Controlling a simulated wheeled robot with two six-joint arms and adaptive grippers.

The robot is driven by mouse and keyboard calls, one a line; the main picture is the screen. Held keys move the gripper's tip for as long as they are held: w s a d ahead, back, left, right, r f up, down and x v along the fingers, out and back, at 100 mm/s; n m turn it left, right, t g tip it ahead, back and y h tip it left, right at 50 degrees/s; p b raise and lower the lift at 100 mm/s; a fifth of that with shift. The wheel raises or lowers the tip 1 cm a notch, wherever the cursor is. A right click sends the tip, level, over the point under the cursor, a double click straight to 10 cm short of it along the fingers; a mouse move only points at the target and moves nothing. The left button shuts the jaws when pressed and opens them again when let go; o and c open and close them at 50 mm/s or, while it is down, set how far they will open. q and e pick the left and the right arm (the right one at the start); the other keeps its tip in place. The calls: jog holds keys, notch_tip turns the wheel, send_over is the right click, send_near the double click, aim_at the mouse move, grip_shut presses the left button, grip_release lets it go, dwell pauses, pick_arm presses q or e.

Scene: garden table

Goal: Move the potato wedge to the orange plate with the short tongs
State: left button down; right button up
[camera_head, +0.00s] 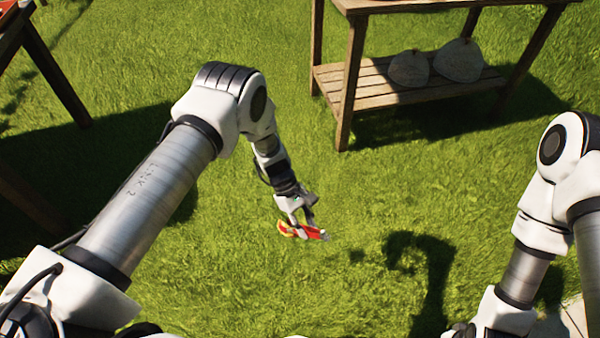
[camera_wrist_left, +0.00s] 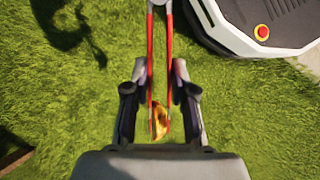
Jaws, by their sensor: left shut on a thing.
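My left gripper (camera_head: 298,212) is shut on the short tongs (camera_head: 312,234), which have red arms, and holds them over the grass. In the left wrist view, the gripper (camera_wrist_left: 158,112) has one finger on each side of the tongs (camera_wrist_left: 170,45). The golden-brown potato wedge (camera_wrist_left: 160,119) sits between the tong arms near their tips. It shows as a small yellow patch (camera_head: 284,228) in the head view. My right arm comes in at the right, but its gripper is out of the picture. I cannot make out an orange plate.
A wooden table (camera_head: 345,95) with a slatted lower shelf stands at the back; two pale rounded things (camera_head: 409,69) (camera_head: 459,61) rest on that shelf. Another table (camera_head: 52,75) at the upper left bears a partly cut-off red-orange thing (camera_head: 8,14). Open grass lies between.

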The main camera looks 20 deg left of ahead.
pick_arm(q)
jog(key=s+a+r+m+g+y+p, duration=0.1)
jog(key=a+r+m+y+p, duration=0.2)
jog(key=r, duration=0.6)
jog(key=a+r+m+g+y+p, duration=0.2)
jog(key=a+r+m+y+p, duration=0.1)
jog(key=a+r+m+p, duration=0.2)
notch_tip(320, 180, up, 4)
jog(key=m+p, duration=0.2)
jog(key=m, duration=0.2)
jog(key=shift+s+a+r, duration=0.15)
jog(key=shift+s, duration=0.2)
pick_arm(e)
notch_tip(320, 180, up, 12)
jog(key=shift+r, duration=0.15)
